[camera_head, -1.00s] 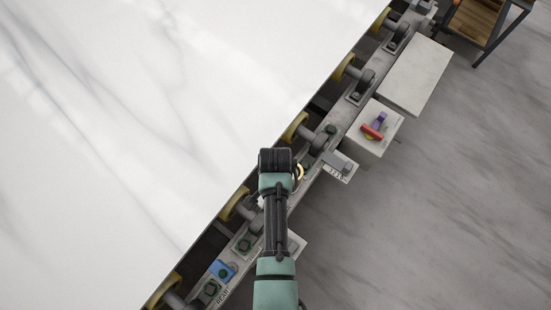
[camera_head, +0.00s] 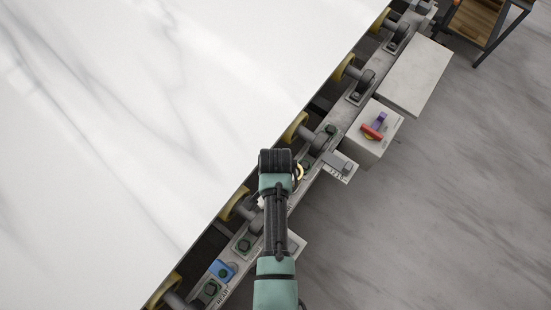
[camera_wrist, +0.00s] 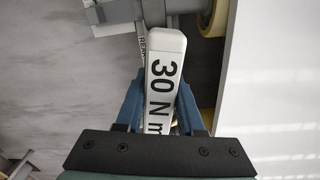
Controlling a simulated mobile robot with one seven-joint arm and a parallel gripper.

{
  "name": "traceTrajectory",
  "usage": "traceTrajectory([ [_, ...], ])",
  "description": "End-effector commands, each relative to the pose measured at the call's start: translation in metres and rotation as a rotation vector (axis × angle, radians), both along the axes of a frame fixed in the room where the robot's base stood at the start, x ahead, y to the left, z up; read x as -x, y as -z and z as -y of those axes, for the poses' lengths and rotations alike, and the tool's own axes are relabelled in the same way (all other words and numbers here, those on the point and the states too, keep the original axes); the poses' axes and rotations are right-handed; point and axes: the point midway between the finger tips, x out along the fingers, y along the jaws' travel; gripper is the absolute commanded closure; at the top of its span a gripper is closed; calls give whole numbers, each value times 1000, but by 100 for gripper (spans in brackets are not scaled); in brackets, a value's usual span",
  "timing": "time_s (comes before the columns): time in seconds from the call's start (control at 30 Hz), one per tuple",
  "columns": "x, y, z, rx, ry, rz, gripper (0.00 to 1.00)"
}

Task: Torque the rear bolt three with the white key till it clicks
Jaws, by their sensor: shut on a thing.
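The white key (camera_wrist: 164,60), marked "30 N m", lies between the blue fingers of my gripper (camera_wrist: 160,88) in the wrist view. My gripper is shut on it. The key's working end and any bolt under it are not visible there. In the head view my arm covers the gripper and part of the rail. Another sits in a blue plate (camera_head: 229,276). I cannot tell which is rear bolt three.
A large white slab (camera_head: 130,120) fills the left, beside yellow rollers (camera_head: 295,127) along the rail. A grey box (camera_head: 387,142) carries a red key (camera_head: 371,132) and a purple key (camera_head: 379,119). A pale panel (camera_head: 416,75) stands behind it.

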Motion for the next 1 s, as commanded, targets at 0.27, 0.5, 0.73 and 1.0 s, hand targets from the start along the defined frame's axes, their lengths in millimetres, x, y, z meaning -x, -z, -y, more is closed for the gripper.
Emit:
traceTrajectory([
  [0.27,-1,8,0,0,0,1,100],
  [0.5,-1,13,0,0,0,1,100],
  [0.73,-1,13,0,0,0,1,100],
  [1.0,-1,11,0,0,114,3,100],
])
